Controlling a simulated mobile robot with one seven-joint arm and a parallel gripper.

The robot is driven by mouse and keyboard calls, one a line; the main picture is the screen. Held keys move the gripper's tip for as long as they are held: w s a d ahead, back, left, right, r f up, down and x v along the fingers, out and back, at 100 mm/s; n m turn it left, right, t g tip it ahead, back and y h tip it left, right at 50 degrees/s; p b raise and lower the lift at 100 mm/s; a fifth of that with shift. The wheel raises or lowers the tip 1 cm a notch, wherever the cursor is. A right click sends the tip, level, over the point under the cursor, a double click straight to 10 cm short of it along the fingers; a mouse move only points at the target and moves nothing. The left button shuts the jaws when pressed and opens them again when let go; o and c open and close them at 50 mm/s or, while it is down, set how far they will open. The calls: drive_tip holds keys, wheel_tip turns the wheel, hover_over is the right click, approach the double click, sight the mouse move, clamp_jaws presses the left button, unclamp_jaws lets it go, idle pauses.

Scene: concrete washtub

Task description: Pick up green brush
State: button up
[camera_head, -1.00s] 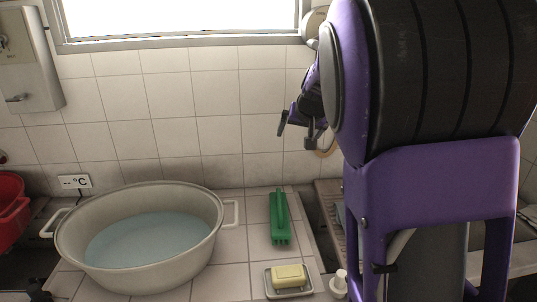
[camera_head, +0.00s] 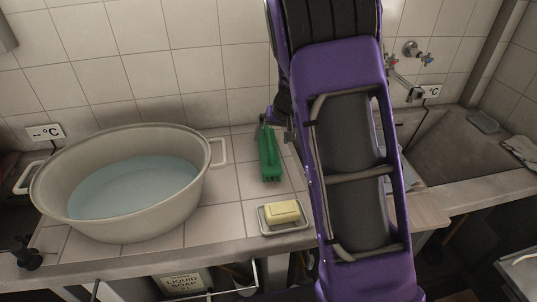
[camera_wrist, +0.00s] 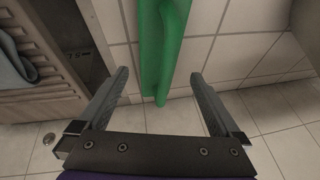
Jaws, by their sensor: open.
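The green brush (camera_head: 269,160) lies on the tiled counter, to the right of the basin. In the wrist view the brush (camera_wrist: 161,45) extends from the top edge down between my two fingers. My gripper (camera_wrist: 160,80) is open, with one finger on each side of the brush's near end and clear gaps on both sides. In the head view my gripper (camera_head: 274,122) is at the far end of the brush, partly hidden by my arm. I cannot tell the exact height of the fingers above the counter.
A large basin of water (camera_head: 190,195) stands left of the brush. A yellow soap bar (camera_head: 283,211) on a dish (camera_head: 263,222) sits nearer. A concrete sink (camera_head: 455,150) is at the right. The tiled wall (camera_head: 120,80) rises behind the counter.

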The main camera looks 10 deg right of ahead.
drive_tip(key=x, duration=0.3)
drive_tip(key=b+x, duration=0.1)
drive_tip(key=x, duration=0.1)
drive_tip(key=shift+w+d+f, duration=0.15)
drive_tip(key=shift+w+f, duration=0.15)
drive_tip(key=shift+w, duration=0.1)
drive_tip(key=c, duration=1.4)
